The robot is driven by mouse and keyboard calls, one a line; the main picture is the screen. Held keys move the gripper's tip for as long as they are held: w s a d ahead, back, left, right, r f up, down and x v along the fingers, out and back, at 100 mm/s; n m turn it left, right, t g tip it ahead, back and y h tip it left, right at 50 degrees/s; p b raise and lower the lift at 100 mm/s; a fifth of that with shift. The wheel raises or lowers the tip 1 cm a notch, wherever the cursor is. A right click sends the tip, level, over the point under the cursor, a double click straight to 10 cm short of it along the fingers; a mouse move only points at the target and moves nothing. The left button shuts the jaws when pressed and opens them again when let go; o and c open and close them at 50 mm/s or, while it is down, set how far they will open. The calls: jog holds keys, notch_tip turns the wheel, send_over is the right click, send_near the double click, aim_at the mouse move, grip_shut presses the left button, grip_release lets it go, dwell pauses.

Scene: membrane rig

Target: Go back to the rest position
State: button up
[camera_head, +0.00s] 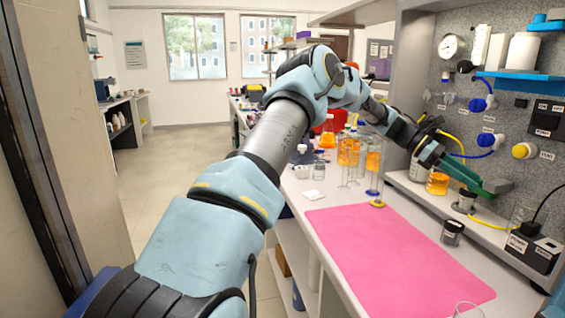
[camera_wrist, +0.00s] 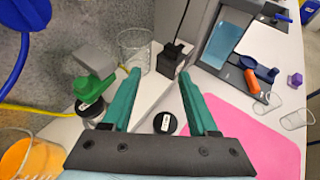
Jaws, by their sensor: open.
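My arm reaches from the lower left across the bench in the head view. My gripper (camera_head: 485,185) is at the rig's shelf on the right, its green fingers pointing right. In the wrist view my gripper (camera_wrist: 160,75) is open, with nothing held between its two green fingers. A black-lidded jar (camera_wrist: 165,123) shows below the gap, apart from the fingers; it also appears to stand on the bench in the head view (camera_head: 452,232).
A grey rig panel (camera_head: 470,90) with blue and yellow knobs rises behind the gripper. A glass beaker (camera_wrist: 135,45) and a black box (camera_wrist: 172,60) stand close beyond the fingertips. Orange-filled glassware (camera_head: 350,150) crowds the bench under my arm. The pink mat (camera_head: 390,255) is mostly clear.

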jog(key=w+a+f+m+t+y, duration=0.1)
jog(key=a+f+m+t+y, duration=0.15)
jog(key=a, duration=1.05)
jog(key=a+f+m+t+y, duration=0.2)
jog(key=a+f+t+y, duration=0.15)
jog(key=a, duration=1.05)
jog(key=s+a+f+m+t+y, duration=0.1)
jog(key=s+a, duration=0.4)
jog(key=a, duration=0.7)
jog(key=s+a+f+m+t+y, duration=0.1)
jog(key=s+a+m, duration=0.4)
jog(key=a, duration=0.8)
jog(key=shift+s+a+t+y, duration=0.15)
jog(key=shift+s+t+y, duration=0.5)
jog(key=shift+t+y, duration=0.35)
